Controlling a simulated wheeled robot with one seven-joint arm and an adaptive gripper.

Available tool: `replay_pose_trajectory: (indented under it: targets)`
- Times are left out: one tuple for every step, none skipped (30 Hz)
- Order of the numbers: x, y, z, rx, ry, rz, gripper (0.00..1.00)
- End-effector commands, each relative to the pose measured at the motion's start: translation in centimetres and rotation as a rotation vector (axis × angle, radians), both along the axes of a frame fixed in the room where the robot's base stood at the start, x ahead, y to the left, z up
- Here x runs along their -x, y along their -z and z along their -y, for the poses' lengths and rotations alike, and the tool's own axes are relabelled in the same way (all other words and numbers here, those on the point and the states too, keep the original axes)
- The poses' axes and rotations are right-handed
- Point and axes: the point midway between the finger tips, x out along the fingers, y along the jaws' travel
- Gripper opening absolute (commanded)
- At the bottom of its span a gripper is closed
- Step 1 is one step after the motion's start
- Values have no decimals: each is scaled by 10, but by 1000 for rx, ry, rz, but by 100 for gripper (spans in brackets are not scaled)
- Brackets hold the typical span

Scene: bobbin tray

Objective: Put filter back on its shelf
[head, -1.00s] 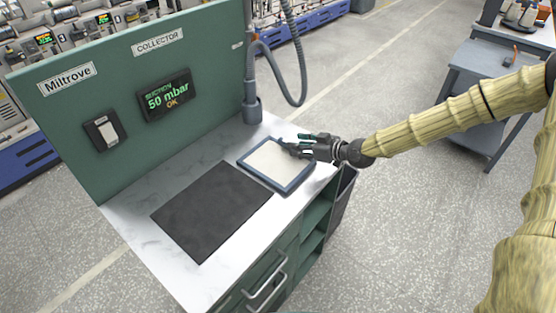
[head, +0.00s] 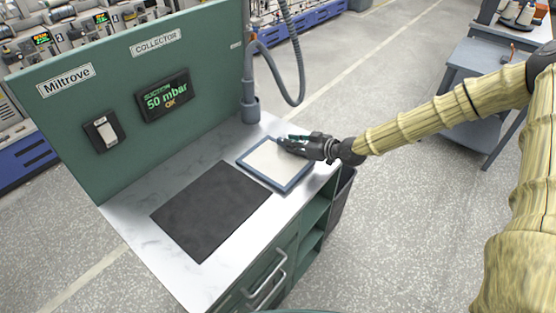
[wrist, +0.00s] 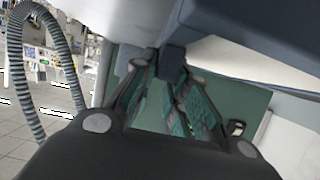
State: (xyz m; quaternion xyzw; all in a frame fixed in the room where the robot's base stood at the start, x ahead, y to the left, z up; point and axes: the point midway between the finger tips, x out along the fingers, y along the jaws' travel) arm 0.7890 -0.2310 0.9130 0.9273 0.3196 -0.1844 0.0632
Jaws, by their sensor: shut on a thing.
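The filter (head: 268,160), a flat white panel in a blue frame, is at the far right end of the marbled worktop (head: 133,215). My gripper (head: 287,146) is at the filter's far right edge, shut on its blue frame. In the wrist view, the fingers (wrist: 172,85) close around a dark blue part of the frame (wrist: 235,22). I cannot tell whether the filter rests on the worktop or hangs slightly above it. Green open shelves (head: 314,213) show in the bench's front, below the filter; their insides are mostly hidden.
A black mat (head: 210,208) lies on the worktop left of the filter. A green panel (head: 200,130) with a display and switch stands behind. A grey hose (head: 262,62) rises at the back corner. A dark bin (head: 342,190) stands beside the shelves. Open floor lies right.

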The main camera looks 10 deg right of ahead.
Motion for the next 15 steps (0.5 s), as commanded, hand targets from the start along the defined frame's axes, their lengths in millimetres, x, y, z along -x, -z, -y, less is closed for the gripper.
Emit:
replay_pose_trajectory:
  targets:
    - [0,-1,0,-1,0,1,0]
    - [0,-1,0,-1,0,1,0]
    - [0,-1,0,-1,0,1,0]
    - [0,-1,0,-1,0,1,0]
    - [0,-1,0,-1,0,1,0]
    - [0,-2,0,-1,0,1,0]
    - [0,-2,0,-1,0,1,0]
    - [0,-3,0,0,0,1,0]
    - [0,-5,0,0,0,1,0]
    - [0,-6,0,0,0,1,0]
    - [0,-8,0,-1,-1,2,0]
    - [0,-11,0,0,-2,2,0]
    - [0,-12,0,1,-2,2,0]
    - [0,-15,0,0,0,1,0]
    - [0,-18,0,0,-1,3,0]
